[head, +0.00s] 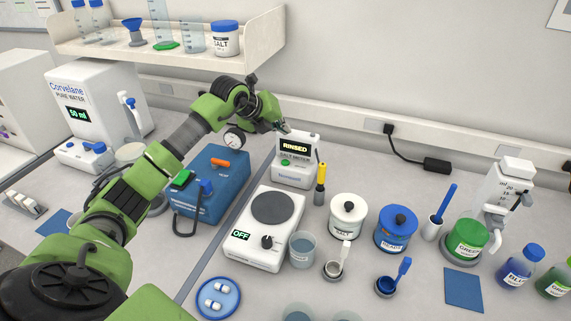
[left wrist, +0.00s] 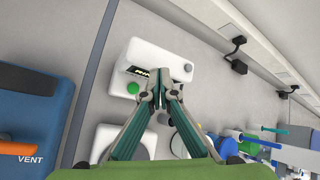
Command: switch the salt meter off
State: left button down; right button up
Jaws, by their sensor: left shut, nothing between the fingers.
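The salt meter (head: 291,172) is a white box behind the hot plate. Its dark display reads "RINSED" in yellow, and a green button (head: 285,162) sits on its front at the left. In the left wrist view the meter (left wrist: 150,57) lies just beyond the fingers, with the green button (left wrist: 133,88) left of the fingertips and its display partly hidden by them. My left gripper (head: 284,129) is shut and empty at the meter's top left; it also shows in the left wrist view (left wrist: 165,82). I cannot tell whether the fingertips touch the meter. My right gripper is not in view.
A hot plate (head: 240,239) reading "OFF" stands in front of the meter. A probe with a yellow handle (head: 321,172) is at its right, and a blue unit (head: 222,172) at its left. Jars (head: 347,217) and beakers (head: 301,246) crowd the bench front. A shelf (head: 180,58) hangs above.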

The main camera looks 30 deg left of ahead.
aim_at(285, 162)
pick_arm(q)
jog(key=shift+f+b, duration=2.85)
jog(key=shift+f, duration=1.6)
jog(key=shift+f+b, duration=0.35)
jog(key=shift+f, duration=0.05)
jog(key=shift+f+b, duration=0.35)
jog(key=shift+f, duration=0.1)
jog(key=shift+r, duration=0.1)
jog(key=shift+r+p, duration=0.5)
jog(key=shift+r, duration=0.35)
